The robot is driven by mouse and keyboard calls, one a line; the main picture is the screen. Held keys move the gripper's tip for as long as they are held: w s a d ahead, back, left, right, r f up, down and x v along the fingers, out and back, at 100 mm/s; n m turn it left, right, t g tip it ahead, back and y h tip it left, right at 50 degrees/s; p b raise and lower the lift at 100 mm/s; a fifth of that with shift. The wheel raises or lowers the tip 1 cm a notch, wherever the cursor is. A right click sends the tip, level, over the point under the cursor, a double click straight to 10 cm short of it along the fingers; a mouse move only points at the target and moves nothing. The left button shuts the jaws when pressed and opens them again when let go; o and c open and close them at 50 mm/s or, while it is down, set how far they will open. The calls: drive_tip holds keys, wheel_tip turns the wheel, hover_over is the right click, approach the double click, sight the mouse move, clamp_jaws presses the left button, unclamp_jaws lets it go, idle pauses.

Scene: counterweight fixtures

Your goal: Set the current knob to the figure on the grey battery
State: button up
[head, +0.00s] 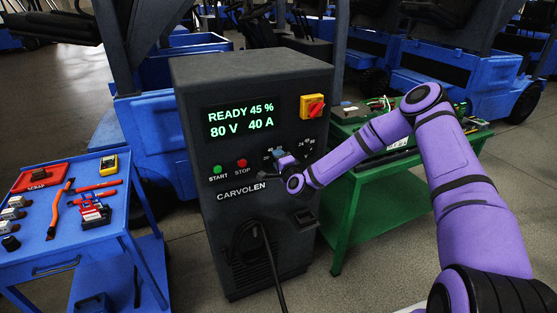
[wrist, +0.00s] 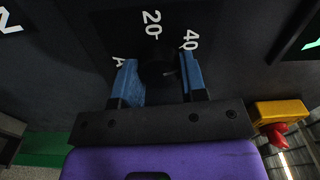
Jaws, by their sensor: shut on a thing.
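The charger (head: 250,85) is a dark cabinet whose green display (head: 240,118) reads READY 45 %, 80 V, 40 A. The current knob (wrist: 158,74) is dark and round, below the printed 20 and 40 and beside an A in the wrist view. A small pale mark shows on its right side; where it points is hard to tell. My gripper (wrist: 160,80) is shut on the knob, a blue finger on each side; in the head view it hides the knob. A greyish box (head: 349,111) lies on the green cart; whether it is the grey battery, and any figure on it, I cannot tell.
A red-and-yellow switch (head: 313,106) sits right of the display. Green START (head: 217,169) and red STOP (head: 242,163) buttons are left of my gripper. A black cable (head: 270,255) hangs in front. A blue tool cart (head: 95,240) stands left, a green cart (head: 345,200) right.

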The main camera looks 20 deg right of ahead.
drive_tip(key=shift+f+m, duration=0.15)
drive_tip(key=shift+m, duration=4.75)
drive_tip(key=o, duration=0.9)
drive_tip(key=shift+o, duration=0.2)
drive_tip(key=s+d, duration=0.1)
drive_tip(key=s, duration=0.9)
drive_tip(key=shift+s+d, duration=0.3)
drive_tip(key=shift+s, duration=0.05)
